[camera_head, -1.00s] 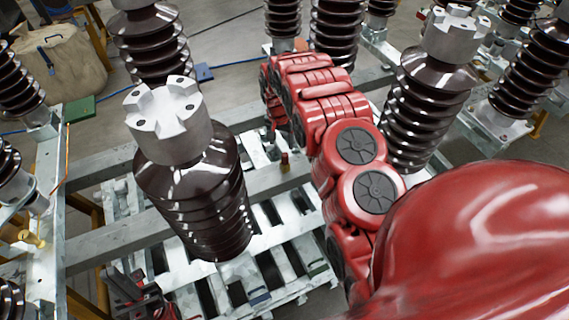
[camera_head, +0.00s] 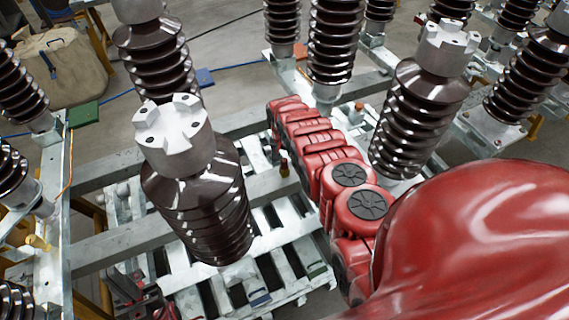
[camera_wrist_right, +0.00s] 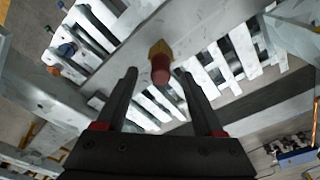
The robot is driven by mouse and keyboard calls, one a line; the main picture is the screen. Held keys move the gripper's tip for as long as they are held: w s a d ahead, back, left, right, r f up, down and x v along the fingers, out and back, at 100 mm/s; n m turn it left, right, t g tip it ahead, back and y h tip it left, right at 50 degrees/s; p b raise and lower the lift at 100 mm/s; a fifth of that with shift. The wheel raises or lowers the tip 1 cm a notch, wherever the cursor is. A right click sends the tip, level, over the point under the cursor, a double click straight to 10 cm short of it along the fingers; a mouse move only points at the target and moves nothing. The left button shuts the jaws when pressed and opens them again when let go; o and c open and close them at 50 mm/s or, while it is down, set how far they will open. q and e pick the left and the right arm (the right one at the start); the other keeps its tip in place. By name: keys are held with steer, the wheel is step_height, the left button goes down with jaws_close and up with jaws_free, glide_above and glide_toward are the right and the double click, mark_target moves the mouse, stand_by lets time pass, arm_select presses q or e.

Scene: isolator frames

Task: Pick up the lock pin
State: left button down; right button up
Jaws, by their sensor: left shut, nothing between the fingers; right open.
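The lock pin (camera_wrist_right: 160,64), with a red end and a yellow collar, stands out from a grey beam in the right wrist view. In the head view it is a small brass-coloured stub (camera_head: 284,167) on the beam, just left of my right arm. My right gripper (camera_wrist_right: 157,75) is open, its two dark fingers on either side of the pin in the picture. I cannot tell how far the pin is from the fingertips. In the head view my right arm hides this gripper. My left gripper (camera_head: 128,288) is shut and empty at the lower left.
A large brown insulator with a grey metal cap (camera_head: 175,135) stands left of the pin. A slatted metal frame (camera_head: 190,300) lies below. A grey beam (camera_head: 120,245) crosses the left side.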

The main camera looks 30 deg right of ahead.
steer(key=shift+w+f+b, duration=0.1)
steer(key=shift+f+b, duration=1.05)
steer(key=shift+d, duration=0.1)
steer(key=shift+r, duration=0.1)
steer(key=shift+c, duration=0.5)
jaws_close()
